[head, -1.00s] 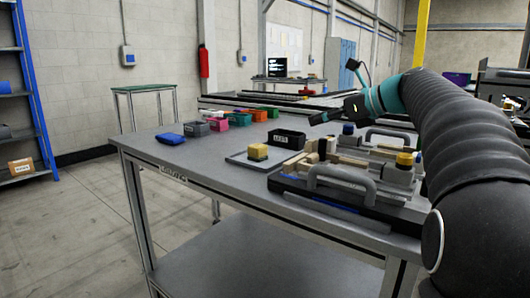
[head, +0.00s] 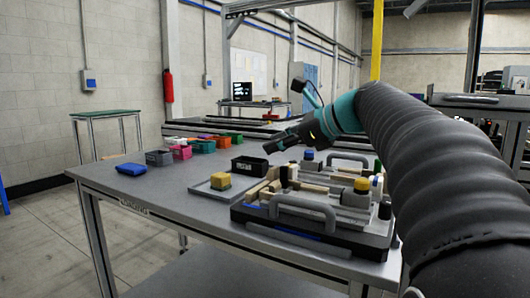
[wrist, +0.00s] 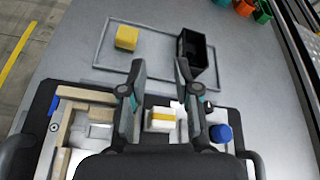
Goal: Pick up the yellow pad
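The yellow pad (head: 220,181) is a small block lying on a thin grey tray (head: 208,193) on the workbench. In the wrist view the pad (wrist: 127,37) is at the upper left, within the tray outline (wrist: 99,45). My gripper (wrist: 160,70) is open and empty, its two fingers apart, with the pad beyond and left of the fingertips. In the head view my gripper (head: 272,147) hangs above the bench, right of and higher than the pad. Nothing hides the pad.
A black bin (wrist: 204,57) stands right of the pad. A fixture with a grey handle (head: 302,207), wooden blocks and a yellow-topped knob (head: 362,185) lies nearer. Several coloured bins and a blue item (head: 131,169) are at the left; bare bench lies left of the tray.

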